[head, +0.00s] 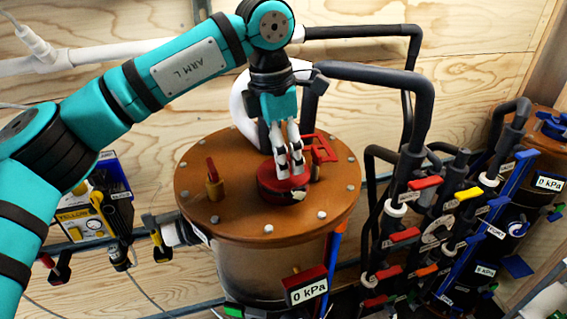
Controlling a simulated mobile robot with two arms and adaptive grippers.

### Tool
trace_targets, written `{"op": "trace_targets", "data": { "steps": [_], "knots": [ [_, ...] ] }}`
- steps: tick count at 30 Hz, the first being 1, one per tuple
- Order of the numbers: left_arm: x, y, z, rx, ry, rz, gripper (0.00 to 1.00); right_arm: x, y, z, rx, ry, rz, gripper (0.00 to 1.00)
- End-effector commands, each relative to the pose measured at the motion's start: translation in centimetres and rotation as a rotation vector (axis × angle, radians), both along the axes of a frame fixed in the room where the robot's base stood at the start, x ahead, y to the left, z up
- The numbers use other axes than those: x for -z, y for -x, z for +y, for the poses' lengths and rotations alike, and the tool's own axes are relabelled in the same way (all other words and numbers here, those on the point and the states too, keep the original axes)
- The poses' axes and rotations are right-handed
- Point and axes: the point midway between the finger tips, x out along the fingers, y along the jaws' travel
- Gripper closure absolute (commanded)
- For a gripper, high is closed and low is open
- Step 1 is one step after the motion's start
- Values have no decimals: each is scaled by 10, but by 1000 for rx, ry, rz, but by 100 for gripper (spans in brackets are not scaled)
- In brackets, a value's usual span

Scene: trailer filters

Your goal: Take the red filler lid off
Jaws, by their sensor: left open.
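The red filler lid (268,187) sits on the brown round top plate (230,222) of a filter tank (262,268). It looks seated in the plate's opening. My left gripper (290,173) points down from above, with its light fingertips at the lid's upper right part. The fingers hide part of the lid, and I cannot tell whether they touch it. The left gripper is open. My right gripper is not in view.
A brass valve with a red handle (211,170) stands on the plate's left, and a red bracket (322,149) behind right. Dark pipes with red and yellow valve handles (425,183) crowd the right. A gauge reading 0 kPa (306,290) hangs in front.

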Motion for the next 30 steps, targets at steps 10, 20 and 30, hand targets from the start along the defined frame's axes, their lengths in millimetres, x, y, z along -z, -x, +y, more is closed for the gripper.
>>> {"op": "trace_targets", "data": {
  "steps": [10, 20, 30],
  "knots": [
    [12, 0, -1, 1, 0, 0, 42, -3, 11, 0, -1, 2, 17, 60],
    [11, 0, -1, 1, 0, 0, 84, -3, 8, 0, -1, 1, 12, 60],
    [11, 0, -1, 1, 1, 0, 100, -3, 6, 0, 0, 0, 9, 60]
  ]
}}
